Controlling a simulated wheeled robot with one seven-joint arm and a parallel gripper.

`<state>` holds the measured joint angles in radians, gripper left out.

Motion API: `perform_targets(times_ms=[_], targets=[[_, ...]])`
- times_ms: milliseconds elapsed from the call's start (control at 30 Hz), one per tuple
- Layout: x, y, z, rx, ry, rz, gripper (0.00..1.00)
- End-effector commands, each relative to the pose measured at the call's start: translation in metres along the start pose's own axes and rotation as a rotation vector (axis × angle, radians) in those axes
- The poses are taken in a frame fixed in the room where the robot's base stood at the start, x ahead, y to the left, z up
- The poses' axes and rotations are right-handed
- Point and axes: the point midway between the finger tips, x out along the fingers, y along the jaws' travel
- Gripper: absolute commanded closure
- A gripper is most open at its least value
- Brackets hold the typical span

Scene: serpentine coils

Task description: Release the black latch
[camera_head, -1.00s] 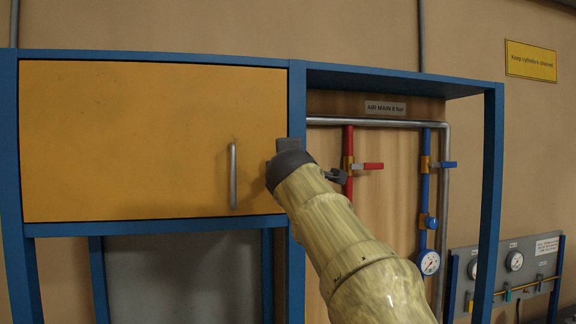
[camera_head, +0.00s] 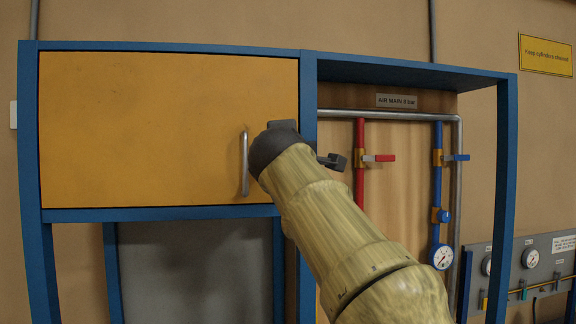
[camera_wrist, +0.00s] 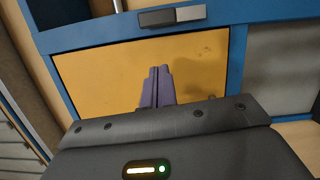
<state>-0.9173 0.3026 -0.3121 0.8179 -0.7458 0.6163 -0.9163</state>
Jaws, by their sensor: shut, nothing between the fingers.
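A latch (camera_wrist: 157,19) with a black body and a silver end sits on the blue frame post at the top of the wrist view. In the head view I cannot make it out clearly, as my arm covers part of the post. My gripper (camera_wrist: 158,72) is shut and empty, its fingers pointing at the orange panel (camera_wrist: 110,70). The latch lies above and beyond the fingertips in the wrist view, apart from them. In the head view my gripper (camera_head: 283,126) is between the panel's handle and the post. A dark piece (camera_head: 336,161) shows right of my arm; I cannot tell what it belongs to.
A metal handle (camera_head: 245,164) stands on the orange panel, close left of my gripper. The blue post (camera_head: 309,85) is close right. Red (camera_head: 359,135) and blue (camera_head: 437,180) valve pipes and a gauge (camera_head: 443,257) are farther right.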

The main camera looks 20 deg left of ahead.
Motion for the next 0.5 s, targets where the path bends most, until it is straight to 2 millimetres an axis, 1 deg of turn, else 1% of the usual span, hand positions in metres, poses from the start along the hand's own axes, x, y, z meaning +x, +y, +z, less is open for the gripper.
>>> perform_targets(times_ms=[33,100,233,333,500], targets=[[-0.011,-0.004,-0.003,0.001,0.007,0.003,1.00],[-0.023,-0.004,-0.005,0.002,0.010,0.003,1.00],[-0.042,-0.002,-0.006,0.001,0.011,0.002,1.00],[-0.049,-0.001,-0.005,0.001,0.010,0.001,1.00],[-0.052,0.001,-0.004,-0.001,0.007,0.000,1.00]])
